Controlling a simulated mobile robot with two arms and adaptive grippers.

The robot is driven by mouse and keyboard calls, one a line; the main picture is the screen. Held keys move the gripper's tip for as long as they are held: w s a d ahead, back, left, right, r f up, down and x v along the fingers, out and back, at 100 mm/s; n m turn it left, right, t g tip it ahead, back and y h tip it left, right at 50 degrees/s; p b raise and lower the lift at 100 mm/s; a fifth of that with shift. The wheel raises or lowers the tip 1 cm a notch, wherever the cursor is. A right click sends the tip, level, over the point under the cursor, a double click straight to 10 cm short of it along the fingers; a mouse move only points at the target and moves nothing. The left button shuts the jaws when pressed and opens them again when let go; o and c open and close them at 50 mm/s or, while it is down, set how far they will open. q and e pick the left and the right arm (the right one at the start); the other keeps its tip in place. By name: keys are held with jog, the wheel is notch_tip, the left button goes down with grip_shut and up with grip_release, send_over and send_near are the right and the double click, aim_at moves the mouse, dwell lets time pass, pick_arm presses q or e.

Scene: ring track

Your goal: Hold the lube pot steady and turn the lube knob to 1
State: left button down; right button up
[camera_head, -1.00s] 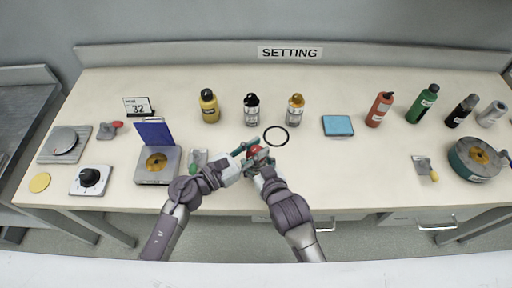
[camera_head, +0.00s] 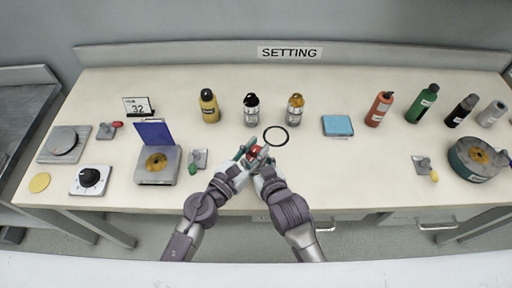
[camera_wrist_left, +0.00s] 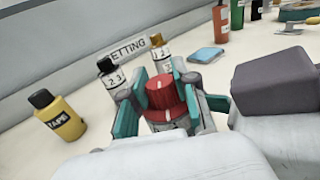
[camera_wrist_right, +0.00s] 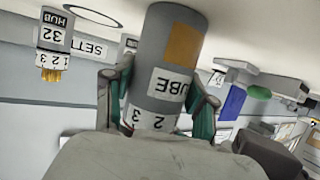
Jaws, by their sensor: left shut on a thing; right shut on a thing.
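The lube pot (camera_wrist_right: 165,60) is a grey cylinder with a "LUBE" label and an orange patch; it looks upside down in the right wrist view. Its red knob (camera_wrist_left: 165,100) has a white mark on top. In the head view the knob (camera_head: 255,151) shows between both hands near the table's front. My right gripper (camera_wrist_right: 160,95) is shut on the pot body, one finger on each side. My left gripper (camera_wrist_left: 168,92) is shut on the red knob from the left. Digits 2 and 3 show beside the pot's label; which digit the knob's mark faces cannot be told.
Behind the hands lies a black ring (camera_head: 276,136). A yellow bottle (camera_head: 209,106), a black-capped bottle (camera_head: 251,110) and an orange-capped bottle (camera_head: 295,109) stand farther back. A grey box with a blue lid (camera_head: 156,178) is to the left.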

aim_at(255, 148)
pick_arm(q)
jog(key=c, duration=0.8)
grip_release()
jog(key=shift+f, duration=0.1)
jog(key=shift+c, duration=0.2)
jog(key=shift+r, duration=0.2)
notch_tip(255, 148, up, 10)
jog(key=shift+a+f, duration=0.1)
jog(key=shift+f, duration=0.05)
